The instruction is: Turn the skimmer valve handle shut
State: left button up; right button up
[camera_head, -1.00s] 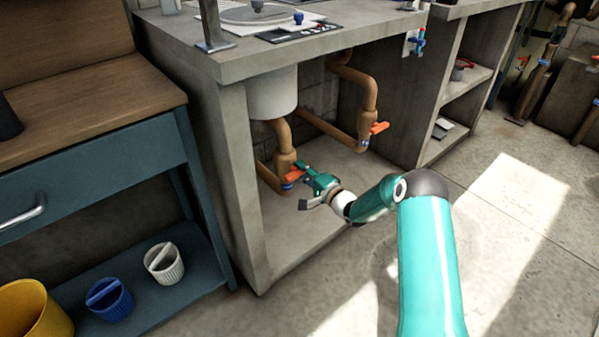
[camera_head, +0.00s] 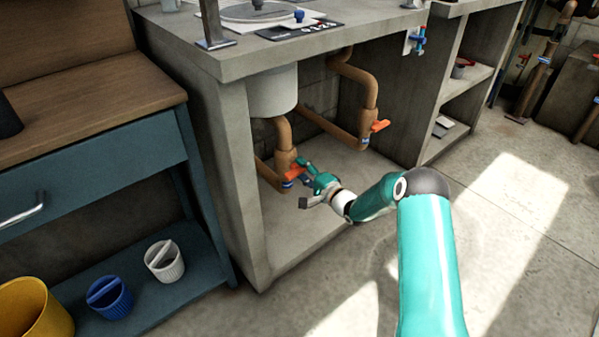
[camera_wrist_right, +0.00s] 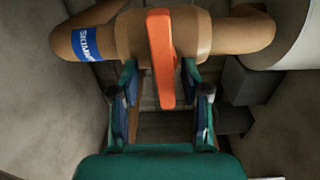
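The skimmer valve handle is an orange lever (camera_head: 294,173) on a brown pipe (camera_head: 284,157) under the counter. In the right wrist view the orange handle (camera_wrist_right: 161,58) points down the picture, beside a blue label (camera_wrist_right: 89,43) reading "SKIM…". My right gripper (camera_head: 303,180) is at this handle in the head view. In the right wrist view the right gripper (camera_wrist_right: 160,84) is open, with one finger on each side of the handle's free end. Gaps show between the handle and both fingers. My left gripper is out of view.
A second pipe with an orange handle (camera_head: 380,126) stands farther right under the counter (camera_head: 232,63). A white cylinder (camera_head: 273,93) hangs above the skimmer pipe. The concrete side wall (camera_head: 247,200) stands left of the valve. Open floor (camera_head: 500,240) lies right.

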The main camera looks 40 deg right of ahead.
jog(key=s, duration=1.2)
jog(key=shift+d, duration=0.45)
